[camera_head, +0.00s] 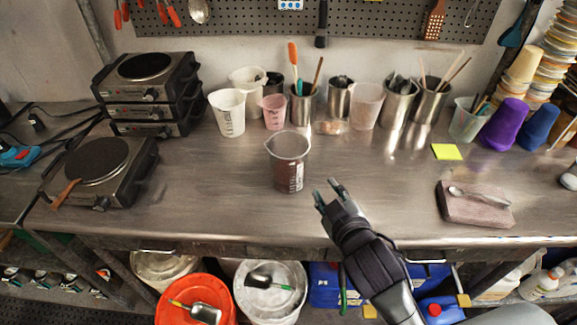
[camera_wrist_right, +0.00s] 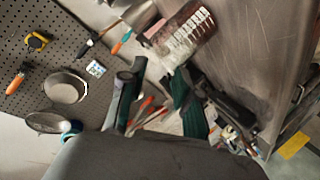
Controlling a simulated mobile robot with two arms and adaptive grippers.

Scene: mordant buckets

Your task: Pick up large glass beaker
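The large glass beaker (camera_head: 288,163) stands upright on the steel table, left of the table's middle, with dark reddish-brown contents and white markings. In the right wrist view the beaker (camera_wrist_right: 182,38) shows at the top, beyond the fingers. My right gripper (camera_head: 328,192) is open and empty, just to the right of the beaker and nearer the table's front edge. Its fingers (camera_wrist_right: 155,98) stand apart in the wrist view, with a gap between them. The gripper and the beaker look apart. My left gripper is not in view.
Hotplates (camera_head: 100,166) stand at the left. Behind the beaker is a row of plastic and metal containers (camera_head: 340,98) with tools. A yellow note (camera_head: 446,152) and a folded cloth (camera_head: 475,204) with a spoon lie at the right.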

